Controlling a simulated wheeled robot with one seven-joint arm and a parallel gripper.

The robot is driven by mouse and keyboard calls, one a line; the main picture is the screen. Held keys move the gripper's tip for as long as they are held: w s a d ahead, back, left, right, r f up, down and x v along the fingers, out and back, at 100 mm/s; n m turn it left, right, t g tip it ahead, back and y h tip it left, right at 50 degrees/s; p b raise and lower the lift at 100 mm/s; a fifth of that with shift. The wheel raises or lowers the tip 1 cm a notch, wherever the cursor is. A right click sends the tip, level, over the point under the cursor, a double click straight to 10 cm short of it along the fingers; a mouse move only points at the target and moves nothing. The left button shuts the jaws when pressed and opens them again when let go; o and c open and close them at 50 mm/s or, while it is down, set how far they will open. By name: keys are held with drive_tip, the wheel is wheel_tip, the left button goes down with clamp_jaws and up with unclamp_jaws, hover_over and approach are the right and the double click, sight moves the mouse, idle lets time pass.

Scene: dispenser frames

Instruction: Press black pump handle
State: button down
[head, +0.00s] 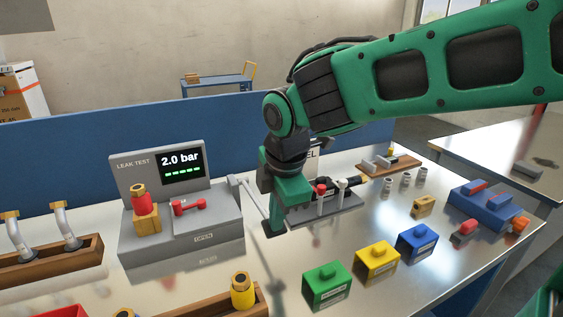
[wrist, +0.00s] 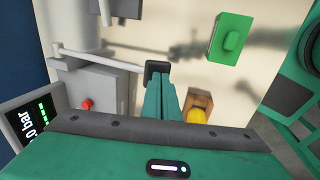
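The black pump handle (wrist: 157,71) is a dark block at the end of a thin grey lever rod in the wrist view. The rod also shows in the head view, slanting down from the leak test station (head: 210,228) towards my fingertips. The station's screen reads 2.0 bar with green bars lit.
A red-and-brass fitting (head: 145,204) and a red clamp (head: 193,205) are on the station. A green box (head: 326,287), yellow box (head: 377,262) and blue box (head: 417,243) stand front right. A wooden rack with yellow fittings (head: 242,291) is at the front. A tool panel (head: 330,206) lies behind my gripper.

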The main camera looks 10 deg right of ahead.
drive_tip(key=shift+s+d+f, duration=0.15)
drive_tip(key=shift+s+f, duration=0.55)
drive_tip(key=shift+w+r, duration=0.2)
drive_tip(key=shift+r, duration=0.2)
drive_tip(key=s+v, duration=0.1)
drive_tip(key=v, duration=1.3)
drive_tip(key=shift+s+d+f, duration=0.3)
idle(1.3)
